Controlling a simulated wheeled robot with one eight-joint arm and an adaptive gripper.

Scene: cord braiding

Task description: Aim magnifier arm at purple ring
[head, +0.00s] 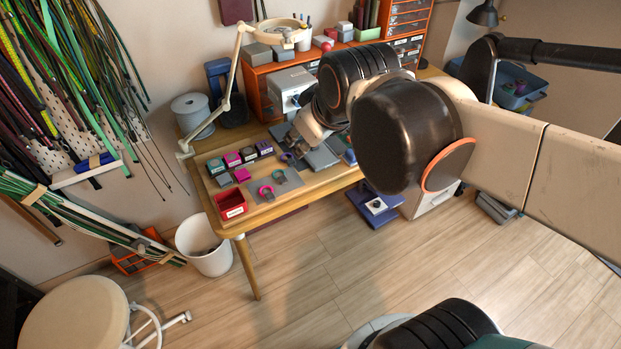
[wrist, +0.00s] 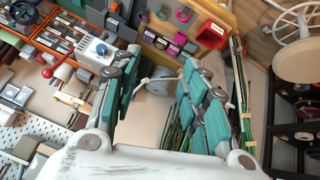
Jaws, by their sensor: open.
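The cream magnifier arm (head: 229,82) is clamped at the table's left edge in the head view. It rises to a round magnifier head (head: 283,30) above the back of the table, away from the purple ring. The purple ring (head: 287,157) lies on the table, just right of the block row. It appears small near the top of the wrist view (wrist: 142,15). My gripper (head: 292,140) is over the table near the purple ring, partly hidden by my arm. In the wrist view, its teal-padded fingers (wrist: 160,95) are wide apart with nothing held between them.
A pink ring (head: 265,192) and a teal ring (head: 279,177) lie on a grey mat. A red bin (head: 230,204) stands at the table's front left. A grey spool (head: 192,112) and a white box (head: 287,88) stand behind. Cords hang at left.

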